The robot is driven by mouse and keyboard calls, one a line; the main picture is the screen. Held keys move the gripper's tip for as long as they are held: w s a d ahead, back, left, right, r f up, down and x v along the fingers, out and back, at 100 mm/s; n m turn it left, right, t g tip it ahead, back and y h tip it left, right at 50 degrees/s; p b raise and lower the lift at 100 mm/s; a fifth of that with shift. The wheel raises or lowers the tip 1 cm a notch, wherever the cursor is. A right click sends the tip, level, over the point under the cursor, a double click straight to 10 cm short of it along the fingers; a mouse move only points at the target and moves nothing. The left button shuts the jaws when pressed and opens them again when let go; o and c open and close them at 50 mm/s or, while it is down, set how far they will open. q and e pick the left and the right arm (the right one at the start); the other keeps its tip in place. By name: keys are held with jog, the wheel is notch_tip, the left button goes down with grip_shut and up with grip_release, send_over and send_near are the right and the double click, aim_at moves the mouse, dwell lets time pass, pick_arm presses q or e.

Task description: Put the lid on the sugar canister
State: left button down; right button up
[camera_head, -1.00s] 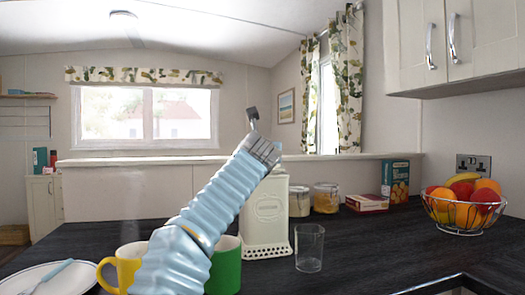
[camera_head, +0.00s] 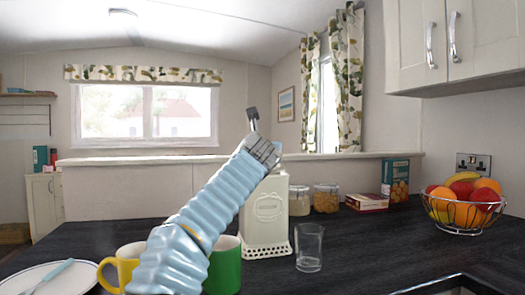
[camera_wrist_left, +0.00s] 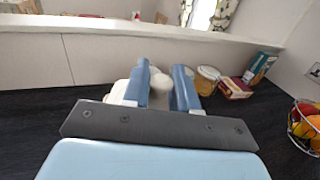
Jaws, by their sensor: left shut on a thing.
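My left arm reaches up from the lower left of the head view, with its gripper (camera_head: 252,118) raised in front of the cream container. In the left wrist view the two blue fingers (camera_wrist_left: 163,88) are shut on a pale, rounded thing (camera_wrist_left: 160,84), which seems to be the lid; its outline is mostly hidden. A clear jar with white contents (camera_head: 299,200) stands behind on the counter and seems to be the sugar canister. A similar jar with brown contents (camera_head: 326,198) stands to its right and also shows in the wrist view (camera_wrist_left: 207,78). My right gripper is not in view.
The tall cream container (camera_head: 267,220) stands behind my arm, with a clear glass (camera_head: 309,248) to its right. A yellow mug (camera_head: 120,265), green mug (camera_head: 226,268) and plate (camera_head: 30,272) are nearby. Boxes (camera_head: 367,202) and a fruit basket (camera_head: 462,218) are right.

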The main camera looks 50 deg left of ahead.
pick_arm(q)
jog(key=shift+f+b, duration=0.45)
jog(key=shift+f, duration=0.15)
jog(key=c, duration=1.2)
grip_release()
jog(key=shift+o, duration=0.2)
jog(key=shift+s+d, duration=0.2)
jog(key=shift+b+v, duration=1.1)
jog(key=shift+v, duration=1.2)
jog(key=shift+b+v, duration=0.6)
jog(key=shift+v, duration=2.35)
